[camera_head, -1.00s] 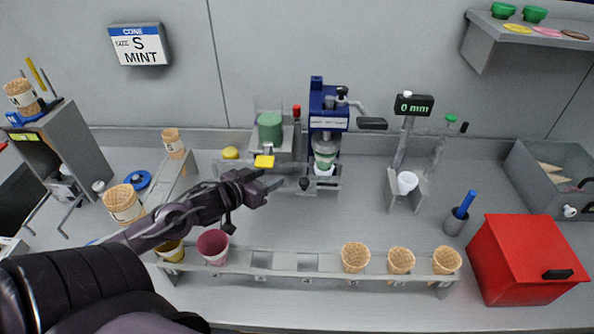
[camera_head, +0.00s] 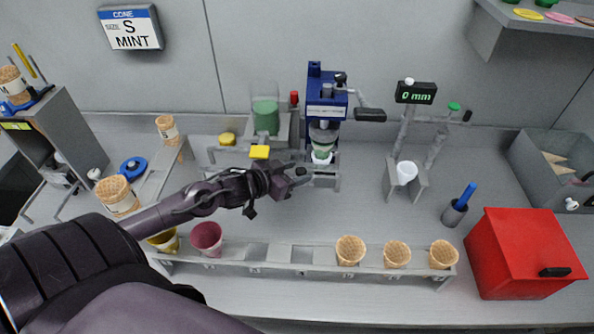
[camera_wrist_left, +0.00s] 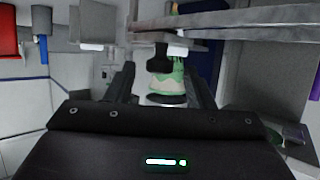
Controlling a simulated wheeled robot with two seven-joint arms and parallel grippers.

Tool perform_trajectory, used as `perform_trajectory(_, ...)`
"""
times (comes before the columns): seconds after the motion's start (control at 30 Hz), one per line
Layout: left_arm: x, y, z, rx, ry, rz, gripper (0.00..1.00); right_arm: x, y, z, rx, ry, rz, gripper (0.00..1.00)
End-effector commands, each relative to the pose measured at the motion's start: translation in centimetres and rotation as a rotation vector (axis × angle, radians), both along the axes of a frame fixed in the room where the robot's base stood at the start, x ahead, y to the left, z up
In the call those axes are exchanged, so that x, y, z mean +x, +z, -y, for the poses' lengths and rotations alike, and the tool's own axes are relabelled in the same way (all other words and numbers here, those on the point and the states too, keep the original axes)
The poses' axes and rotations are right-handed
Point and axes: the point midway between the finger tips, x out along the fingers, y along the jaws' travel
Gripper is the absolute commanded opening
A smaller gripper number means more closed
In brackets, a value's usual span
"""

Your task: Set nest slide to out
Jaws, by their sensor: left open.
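The blue press (camera_head: 325,105) stands at the back middle in the head view. At its base, a white and green cup (camera_head: 322,153) sits in the nest, with the grey slide (camera_head: 328,180) in front. My left gripper (camera_head: 303,172) is at the slide's left front side and hides part of it, including the dark knob there. In the left wrist view my open fingers (camera_wrist_left: 163,88) point at a black knob (camera_wrist_left: 160,58) and a green and white cup (camera_wrist_left: 165,82) behind it. I cannot tell whether a finger touches the knob. My right gripper is not in view.
A red box (camera_head: 515,250) stands at the right. A small stand with a white cup (camera_head: 406,172) is right of the press.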

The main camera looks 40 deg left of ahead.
Motion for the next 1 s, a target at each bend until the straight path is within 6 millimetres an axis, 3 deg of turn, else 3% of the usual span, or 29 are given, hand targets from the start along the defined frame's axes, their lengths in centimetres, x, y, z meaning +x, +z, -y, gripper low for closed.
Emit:
perform_trajectory(0.47, 0.91, -0.36, 0.28, 0.0, -0.001, 0.0, 0.48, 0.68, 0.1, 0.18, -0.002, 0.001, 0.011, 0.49)
perform_trajectory(0.83, 0.89, -0.36, 0.3, -0.001, -0.002, 0.0, 0.01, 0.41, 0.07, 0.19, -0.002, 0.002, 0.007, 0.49)
perform_trajectory(1.0, 0.87, -0.36, 0.27, -0.001, -0.002, -0.001, 0.0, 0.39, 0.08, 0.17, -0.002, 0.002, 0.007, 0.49)
